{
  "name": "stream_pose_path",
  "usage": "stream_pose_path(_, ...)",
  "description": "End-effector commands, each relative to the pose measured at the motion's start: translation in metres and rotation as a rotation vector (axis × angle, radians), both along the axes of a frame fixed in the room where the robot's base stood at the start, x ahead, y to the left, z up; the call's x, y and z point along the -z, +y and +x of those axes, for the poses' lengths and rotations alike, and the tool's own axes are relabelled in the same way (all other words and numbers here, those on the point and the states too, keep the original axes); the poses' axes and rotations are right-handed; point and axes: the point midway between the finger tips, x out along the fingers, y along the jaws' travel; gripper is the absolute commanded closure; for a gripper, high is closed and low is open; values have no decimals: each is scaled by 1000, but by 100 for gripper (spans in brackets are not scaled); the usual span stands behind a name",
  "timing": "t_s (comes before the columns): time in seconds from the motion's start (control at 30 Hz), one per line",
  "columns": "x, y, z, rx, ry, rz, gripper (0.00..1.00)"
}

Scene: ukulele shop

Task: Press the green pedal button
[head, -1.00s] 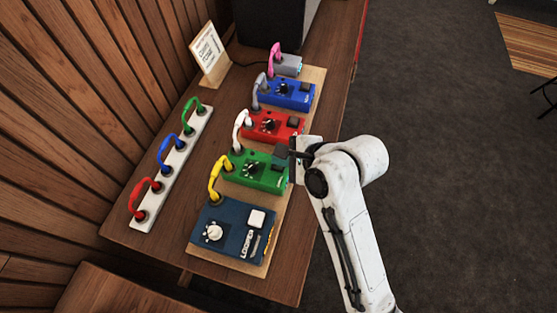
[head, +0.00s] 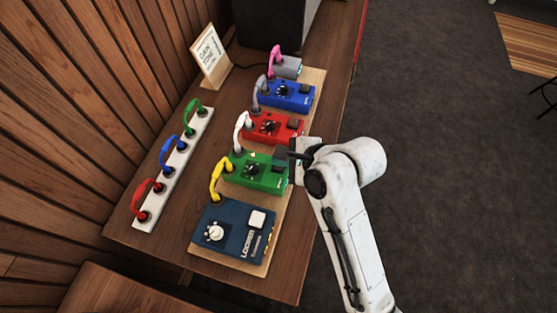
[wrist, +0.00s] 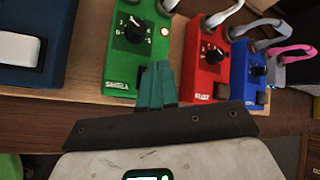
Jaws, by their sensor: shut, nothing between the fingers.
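The green pedal (head: 258,172) sits on the wooden board between the red pedal and the dark blue looper. It also shows in the wrist view (wrist: 128,55), where a small lamp (wrist: 165,31) near its knob glows. My gripper (head: 283,156) is shut and empty, its fingers over the button end of the green pedal. In the wrist view the closed teal fingertips (wrist: 155,75) point at the pedal's button area and hide the button. I cannot tell whether they touch it.
The red pedal (head: 272,126) and the blue pedal (head: 288,94) stand farther along the board. The looper (head: 228,236) is nearer. A white strip with coloured cables (head: 174,168) lies left. Bare tabletop lies between strip and board.

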Motion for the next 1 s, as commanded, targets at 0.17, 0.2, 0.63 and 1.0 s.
stream_pose_path(0.17, -7, 0, 0, -1, 1, 0, 100)
stream_pose_path(0.2, -7, 0, 0, -1, 1, 0, 100)
stream_pose_path(0.63, -12, 0, 0, -1, -1, 0, 100)
stream_pose_path(1.0, -37, 0, 0, -1, 1, 0, 100)
